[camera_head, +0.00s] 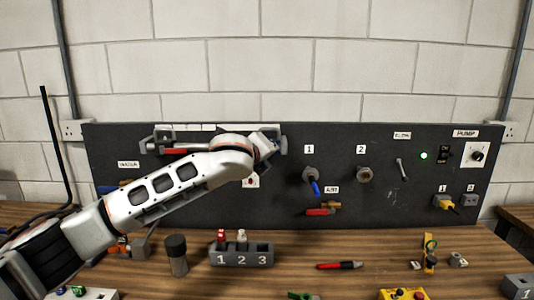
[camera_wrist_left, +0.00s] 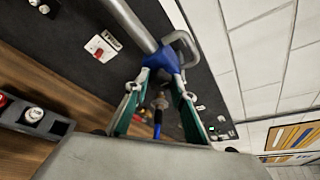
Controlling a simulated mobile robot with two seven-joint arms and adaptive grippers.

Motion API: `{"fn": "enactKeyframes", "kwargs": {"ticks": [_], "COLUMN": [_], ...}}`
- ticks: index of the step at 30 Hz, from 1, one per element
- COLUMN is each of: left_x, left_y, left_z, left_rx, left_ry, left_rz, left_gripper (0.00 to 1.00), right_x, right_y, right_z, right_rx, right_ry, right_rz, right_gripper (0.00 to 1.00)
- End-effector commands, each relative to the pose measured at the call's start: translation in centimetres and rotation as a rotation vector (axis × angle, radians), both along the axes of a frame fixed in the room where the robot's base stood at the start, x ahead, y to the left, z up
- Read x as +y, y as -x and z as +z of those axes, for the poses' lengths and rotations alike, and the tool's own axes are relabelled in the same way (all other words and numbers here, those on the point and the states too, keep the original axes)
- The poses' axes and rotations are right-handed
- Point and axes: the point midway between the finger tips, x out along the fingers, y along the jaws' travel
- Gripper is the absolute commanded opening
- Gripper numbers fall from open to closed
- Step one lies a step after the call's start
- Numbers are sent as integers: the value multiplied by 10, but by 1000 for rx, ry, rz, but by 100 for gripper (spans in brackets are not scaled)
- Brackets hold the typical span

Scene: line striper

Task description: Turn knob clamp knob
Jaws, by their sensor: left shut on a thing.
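The blue clamp knob (camera_wrist_left: 163,62) shows in the left wrist view, beside a metal bar and a grey clamp bracket (camera_wrist_left: 187,45). My left gripper (camera_wrist_left: 160,74) has its green-padded fingers on both sides of the knob and is shut on it. In the head view the clamp's grey bracket (camera_head: 283,144) sticks out at the panel's upper edge, just right of my left wrist (camera_head: 262,145). There my wrist hides the knob and the fingertips. My right gripper is in neither view.
The dark panel (camera_head: 400,205) carries a blue-handled valve (camera_head: 314,186), switches and a green light. Clear room lies above the panel.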

Motion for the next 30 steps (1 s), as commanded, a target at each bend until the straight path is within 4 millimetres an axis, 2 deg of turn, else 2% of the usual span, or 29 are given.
{"fn": "enactKeyframes", "kwargs": {"ticks": [9, 10, 11, 23, 30], "left_x": [-1, -1, -1, 0, 7], "left_y": [0, 0, 0, 2, 26], "left_z": [-2, -2, -2, 0, 7], "left_rx": [3, 3, 2, 0, 0], "left_ry": [-3, -3, -2, 0, 0], "left_rz": [-1, -1, -2, -1, -3], "left_gripper": [3, 32, 40, 40, 40], "right_x": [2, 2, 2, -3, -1], "right_y": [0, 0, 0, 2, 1], "right_z": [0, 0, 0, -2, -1], "right_rx": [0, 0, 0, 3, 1], "right_ry": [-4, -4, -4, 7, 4], "right_rz": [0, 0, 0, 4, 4], "right_gripper": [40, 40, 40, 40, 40]}}
